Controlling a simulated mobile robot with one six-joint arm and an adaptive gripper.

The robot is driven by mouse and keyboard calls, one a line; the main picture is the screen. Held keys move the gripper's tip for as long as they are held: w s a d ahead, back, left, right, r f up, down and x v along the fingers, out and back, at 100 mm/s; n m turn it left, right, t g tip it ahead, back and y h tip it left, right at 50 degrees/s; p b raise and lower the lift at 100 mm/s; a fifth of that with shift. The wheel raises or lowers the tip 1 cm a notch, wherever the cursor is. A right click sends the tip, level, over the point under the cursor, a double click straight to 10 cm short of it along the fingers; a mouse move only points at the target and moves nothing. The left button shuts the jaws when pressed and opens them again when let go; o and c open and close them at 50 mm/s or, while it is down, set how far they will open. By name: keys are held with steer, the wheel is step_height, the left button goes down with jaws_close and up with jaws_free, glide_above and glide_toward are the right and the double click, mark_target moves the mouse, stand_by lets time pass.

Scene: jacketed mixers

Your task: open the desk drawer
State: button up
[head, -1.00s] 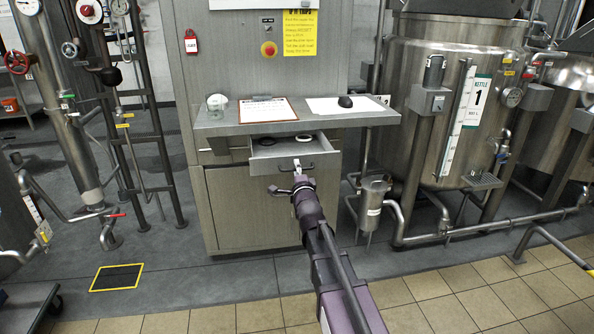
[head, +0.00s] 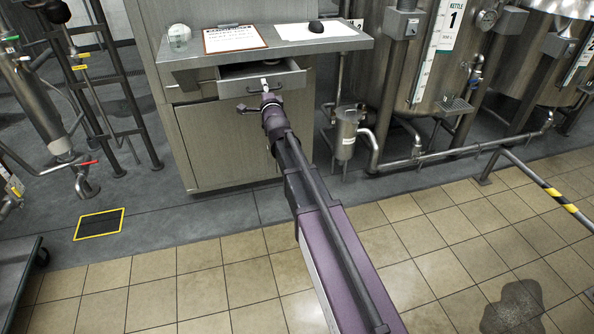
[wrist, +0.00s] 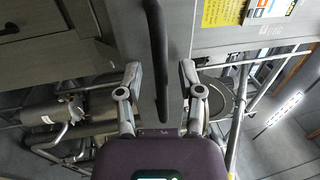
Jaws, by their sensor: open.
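The desk drawer (head: 288,81) is partly pulled out beneath the desk top, and part of its grey inside shows. My gripper (head: 266,91) is at the middle of the drawer front, which it partly hides. In the wrist view the dark bar handle (wrist: 155,40) runs between the two separated fingers of my gripper (wrist: 161,78). Gaps show on both sides of the bar, and the fingers are not closed on it. Whether either finger touches it I cannot tell.
A steel canister (head: 346,135) and pipes stand right of the cabinet. Tiled floor in front is mostly clear, with a dark puddle (head: 515,306).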

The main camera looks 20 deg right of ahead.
glide_toward(257, 71)
steer(key=w+r, duration=0.2)
steer(key=w, duration=0.1)
steer(key=w+r, duration=0.2)
steer(key=shift+a, duration=0.4)
steer(key=s+f+n+g+p, duration=0.3)
steer(key=s+n+g+p, duration=0.15)
steer(key=s, duration=0.85)
steer(key=s+f+n+g+p, duration=0.3)
steer(key=s+f+n+g, duration=0.15)
steer(key=s, duration=0.85)
steer(key=s+r+n+g+p, duration=0.3)
steer(key=s+n+g+p, duration=0.5)
steer(key=s, duration=1.8)
steer(key=shift+s+d+r+n+g+p, duration=0.25)
steer(key=shift+n+g+p, duration=0.15)
steer(key=shift+g+p, duration=1)
steer(key=shift+f, duration=0.1)
